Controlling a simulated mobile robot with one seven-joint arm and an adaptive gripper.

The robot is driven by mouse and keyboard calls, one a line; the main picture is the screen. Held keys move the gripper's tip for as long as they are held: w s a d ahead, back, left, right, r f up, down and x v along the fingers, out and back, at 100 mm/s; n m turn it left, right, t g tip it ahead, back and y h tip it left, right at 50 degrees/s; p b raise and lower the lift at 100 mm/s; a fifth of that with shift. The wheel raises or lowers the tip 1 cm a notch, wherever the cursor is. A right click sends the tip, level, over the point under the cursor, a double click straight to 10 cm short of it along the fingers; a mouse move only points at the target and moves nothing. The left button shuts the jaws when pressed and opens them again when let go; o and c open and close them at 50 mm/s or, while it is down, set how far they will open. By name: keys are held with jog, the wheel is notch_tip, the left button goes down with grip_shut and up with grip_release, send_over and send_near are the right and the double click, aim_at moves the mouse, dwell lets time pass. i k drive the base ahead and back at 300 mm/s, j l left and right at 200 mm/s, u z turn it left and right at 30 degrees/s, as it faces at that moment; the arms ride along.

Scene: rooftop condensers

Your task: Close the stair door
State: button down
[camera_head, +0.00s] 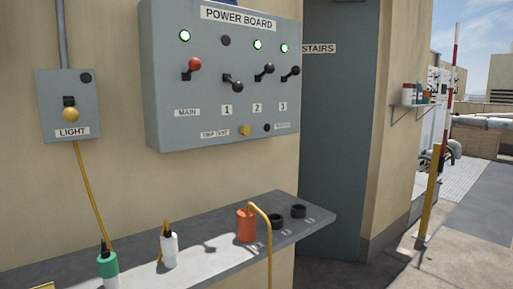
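The stair door (345,130) is a tall blue-grey panel right of the power board, beside a beige wall corner. A white STAIRS label (319,48) shows at its upper left. The power board hides part of its left side, and the shelf hides part of its lower left. No handle or latch shows, and I cannot tell from this view how far open it stands. My gripper is not in view.
The grey power board (222,80) and a light switch box (68,105) are on the wall. A grey shelf (205,250) juts out below, holding bottles and an orange plug (246,225) with a cable. A yellow post (430,195) and open paving (480,225) lie right.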

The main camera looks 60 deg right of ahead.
aim_at(340, 37)
jog(key=l+z, duration=0.1)
jog(key=z, duration=2.65)
jog(key=i+j+z, duration=0.1)
jog(key=z, duration=1.5)
jog(key=i+j+z, duration=0.1)
jog(key=z, duration=0.35)
jog(key=j+z, duration=0.3)
jog(key=z, duration=0.15)
jog(key=j+z, duration=0.2)
jog(key=z, duration=0.25)
jog(key=i+j+z, duration=0.1)
jog(key=j+z, duration=0.2)
jog(key=j, duration=0.3)
jog(key=j+z, duration=0.3)
jog(key=j, duration=0.25)
jog(key=j+z, duration=0.2)
jog(key=j, duration=1.05)
jog(key=j+u, duration=0.15)
jog(key=j, duration=0.45)
jog(key=i+j+u, duration=0.2)
jog(key=j, duration=0.35)
